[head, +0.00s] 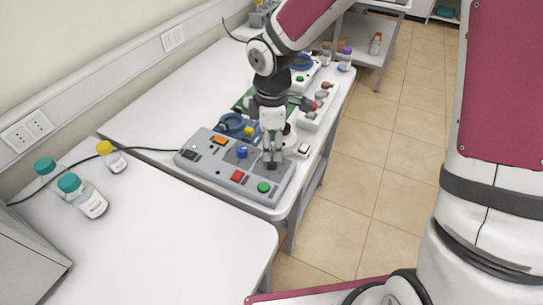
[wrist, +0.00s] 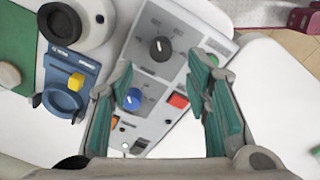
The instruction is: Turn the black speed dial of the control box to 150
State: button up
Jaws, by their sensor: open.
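The grey control box (head: 215,172) lies on the white table in the head view. In the wrist view, its black speed dial (wrist: 160,49) shows a light pointer mark toward the picture's top; the scale marks are too small to read. My gripper (head: 272,158) points down over the right part of the box. It is open and empty. In the wrist view, the dial is framed by my gripper's fingertips (wrist: 160,68), a little beyond them; touch is not visible. In the head view, my gripper largely hides the dial.
The box also has a blue knob (wrist: 132,98), a red button (wrist: 178,99), an orange switch (head: 220,140) and a green button (head: 263,187). A blue device (wrist: 66,90) stands beside it. Bottles (head: 82,196) stand at left. The near table (head: 180,250) is mostly clear.

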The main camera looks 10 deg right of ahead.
aim_at(272, 161)
notch_tip(272, 161, down, 6)
jog(key=shift+f, duration=0.1)
dwell(0.4)
grip_shut()
